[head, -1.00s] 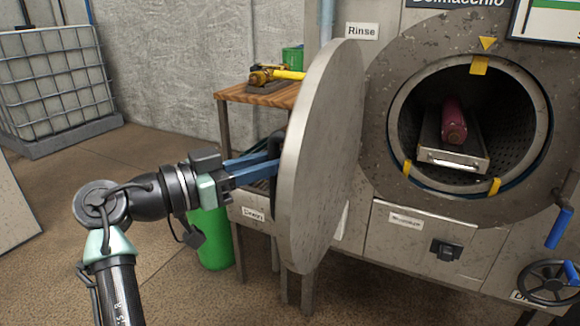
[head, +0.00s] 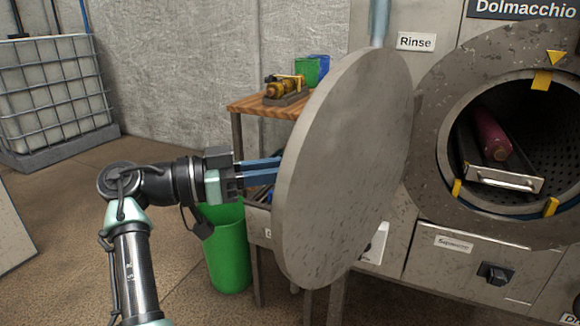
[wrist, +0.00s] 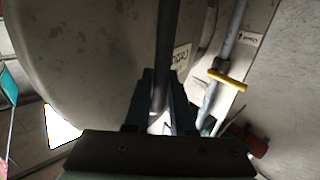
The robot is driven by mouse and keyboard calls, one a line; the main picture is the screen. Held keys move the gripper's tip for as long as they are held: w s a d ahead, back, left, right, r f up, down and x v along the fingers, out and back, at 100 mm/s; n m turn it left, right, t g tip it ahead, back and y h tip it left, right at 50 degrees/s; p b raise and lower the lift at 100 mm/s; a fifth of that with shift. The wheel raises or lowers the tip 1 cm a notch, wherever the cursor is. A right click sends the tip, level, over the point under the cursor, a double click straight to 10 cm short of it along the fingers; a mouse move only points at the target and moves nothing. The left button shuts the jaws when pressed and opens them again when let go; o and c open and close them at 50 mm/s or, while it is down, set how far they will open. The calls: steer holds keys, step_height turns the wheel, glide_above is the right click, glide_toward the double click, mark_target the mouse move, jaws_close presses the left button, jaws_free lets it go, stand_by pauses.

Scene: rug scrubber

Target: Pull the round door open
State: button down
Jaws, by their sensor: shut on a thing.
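The round door (head: 345,170) is a large grey metal disc. It stands swung wide open, away from the drum opening (head: 520,140) of the machine at the right. My gripper (head: 278,168) reaches behind the door's left edge, and its fingertips are hidden there in the head view. In the wrist view my gripper (wrist: 160,115) is shut on a dark upright handle bar (wrist: 167,50) beside the door's face (wrist: 90,60). Inside the drum lie a dark red roll (head: 491,135) and a tray with a metal handle (head: 505,179).
A wooden-topped table (head: 262,106) with a yellow tool (head: 285,88) stands behind the door. A green bin (head: 228,250) is on the floor below my gripper. A caged white tank (head: 55,90) is at the far left. Open floor lies at the left.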

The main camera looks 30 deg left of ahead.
steer(key=shift+w+d+r, duration=0.1)
steer(key=shift+w+d, duration=0.1)
steer(key=shift+d, duration=0.05)
steer(key=c, duration=0.8)
jaws_free()
steer(key=shift+o, duration=0.2)
steer(key=shift+a, duration=0.1)
steer(key=p+v, duration=0.2)
steer(key=v, duration=1.1)
